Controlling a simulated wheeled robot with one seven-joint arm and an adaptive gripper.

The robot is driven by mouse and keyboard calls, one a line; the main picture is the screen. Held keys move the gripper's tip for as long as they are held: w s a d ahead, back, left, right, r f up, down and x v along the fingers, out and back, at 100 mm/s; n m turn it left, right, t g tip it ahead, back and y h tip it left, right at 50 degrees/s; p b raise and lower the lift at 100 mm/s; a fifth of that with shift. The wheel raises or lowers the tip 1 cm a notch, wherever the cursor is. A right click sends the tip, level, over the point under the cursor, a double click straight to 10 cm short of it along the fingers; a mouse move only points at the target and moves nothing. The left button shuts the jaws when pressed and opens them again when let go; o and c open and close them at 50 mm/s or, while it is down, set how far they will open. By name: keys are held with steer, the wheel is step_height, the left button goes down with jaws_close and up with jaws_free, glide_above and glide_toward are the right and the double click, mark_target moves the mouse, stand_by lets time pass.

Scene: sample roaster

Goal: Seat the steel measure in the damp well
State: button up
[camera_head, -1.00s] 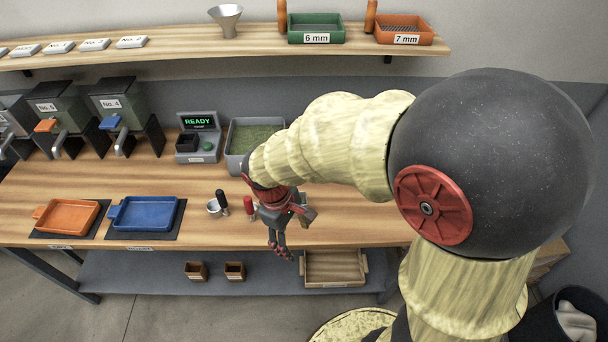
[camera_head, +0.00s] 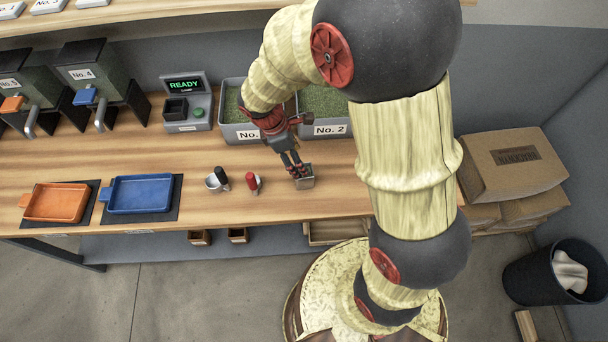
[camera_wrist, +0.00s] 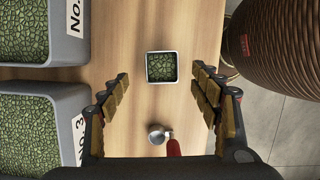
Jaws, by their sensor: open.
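The steel measure is a small square metal cup (camera_head: 304,182) on the bench near its front edge. The wrist view shows the measure (camera_wrist: 148,68) filled with green beans, ahead of the fingers. My gripper (camera_head: 297,172) is above and close to the measure. In the wrist view my gripper's fingers (camera_wrist: 164,88) are spread with nothing held; the measure lies beyond them, roughly midway. I take the damp well to be the dark square recess (camera_head: 176,109) in the grey device (camera_head: 188,126) with the READY screen, at the back of the bench. It appears empty.
Two round scoops stand left of my gripper: one with a black handle (camera_head: 213,183), one with a red handle (camera_head: 252,188). Bean bins (camera_head: 333,130) stand behind. Orange (camera_head: 56,202) and blue (camera_head: 140,194) trays lie left. Open bench lies before the device.

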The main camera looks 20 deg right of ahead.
mark_target(305, 182)
steer(key=x, duration=0.2)
steer(key=b+x, duration=0.1)
steer(key=x, duration=0.1)
steer(key=b+x, duration=0.1)
steer(key=x, duration=0.2)
steer(key=shift+a, duration=0.3)
steer(key=shift+s, duration=0.1)
steer(key=shift+c, duration=0.6)
steer(key=c, duration=1.3)
steer(key=shift+r, duration=0.1)
steer(key=shift+c, duration=0.2)
